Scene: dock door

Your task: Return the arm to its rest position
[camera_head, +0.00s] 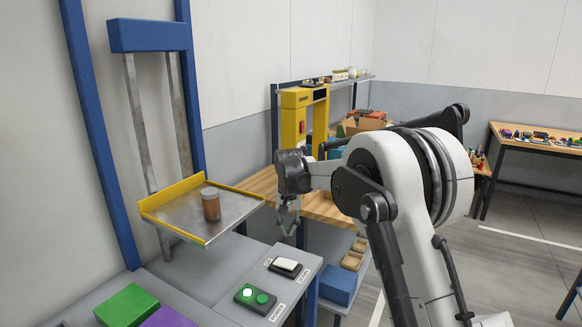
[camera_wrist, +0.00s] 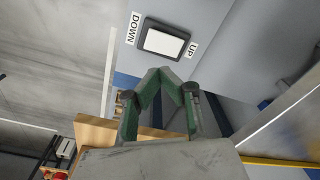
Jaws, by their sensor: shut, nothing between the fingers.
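My gripper (camera_head: 289,226) hangs at the end of my raised arm in the head view, in front of the wooden workbench and right of the lift platform. In the wrist view its green fingers (camera_wrist: 166,75) meet at the tips, shut and empty. The white rocker switch with DOWN and UP labels (camera_wrist: 164,42) lies beyond the fingertips, apart from them. The same switch (camera_head: 285,265) sits on the grey console in the head view, below and near my gripper.
A lift platform (camera_head: 180,234) with yellow edges holds a brown jar (camera_head: 210,204). A green-buttoned POWER box (camera_head: 255,297) and green (camera_head: 126,305) and purple (camera_head: 170,318) blocks are at the front. The wooden bench (camera_head: 325,208) is behind my arm. Open floor lies at right.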

